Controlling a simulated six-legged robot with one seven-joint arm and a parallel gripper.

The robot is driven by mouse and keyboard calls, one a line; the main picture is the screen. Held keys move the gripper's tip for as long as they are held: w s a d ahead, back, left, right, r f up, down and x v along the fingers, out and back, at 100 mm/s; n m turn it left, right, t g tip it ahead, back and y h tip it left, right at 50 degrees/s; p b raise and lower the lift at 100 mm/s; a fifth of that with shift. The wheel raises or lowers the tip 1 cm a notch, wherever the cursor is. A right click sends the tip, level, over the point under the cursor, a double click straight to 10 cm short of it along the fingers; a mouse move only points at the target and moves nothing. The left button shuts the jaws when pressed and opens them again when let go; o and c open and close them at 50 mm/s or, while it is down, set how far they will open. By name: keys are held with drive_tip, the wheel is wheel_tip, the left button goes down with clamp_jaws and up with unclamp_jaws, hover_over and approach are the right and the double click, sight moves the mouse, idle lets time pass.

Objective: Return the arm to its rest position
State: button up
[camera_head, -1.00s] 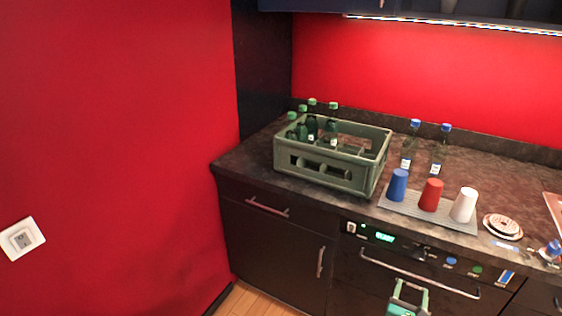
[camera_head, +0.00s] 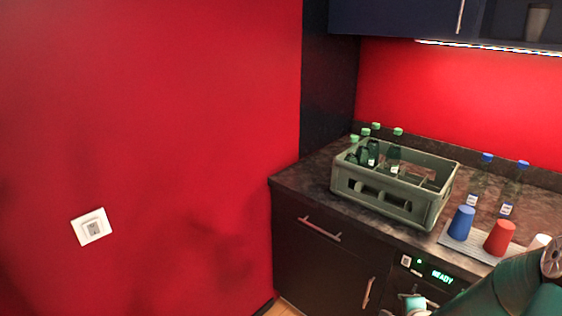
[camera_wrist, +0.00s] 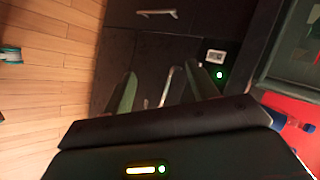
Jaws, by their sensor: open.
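My gripper (camera_wrist: 164,84) shows in the wrist view with its two fingers apart and nothing between them. Behind the fingers are the dark cabinet front and a metal handle bar. In the head view my teal arm (camera_head: 510,292) fills the bottom right corner, in front of the dishwasher-like front. I cannot make out the fingers there.
A grey-green crate (camera_head: 390,200) with green-capped bottles stands on the dark counter (camera_head: 300,182). To its right are a blue cup (camera_head: 461,222), a red cup (camera_head: 499,237) and blue-capped bottles (camera_head: 480,185). A red wall (camera_head: 150,120) with a white socket (camera_head: 91,226) stands left.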

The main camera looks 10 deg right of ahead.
drive_tip(key=a+r+n+g, duration=0.2)
drive_tip(key=a+r+n, duration=0.45)
drive_tip(key=r, duration=0.35)
drive_tip(key=s+a+r+n+g+y, duration=0.1)
drive_tip(key=s+a+r+n+y, duration=0.1)
drive_tip(key=s+a+r+n, duration=1.1)
drive_tip(key=s+a+r, duration=0.2)
drive_tip(key=a+r, duration=0.1)
drive_tip(key=a, duration=0.2)
drive_tip(key=shift+s+r+y, duration=0.15)
drive_tip(key=shift+r+y, duration=0.15)
drive_tip(key=shift+r, duration=0.1)
drive_tip(key=c, duration=0.5)
drive_tip(key=shift+d, duration=0.1)
drive_tip(key=shift+d, duration=0.1)
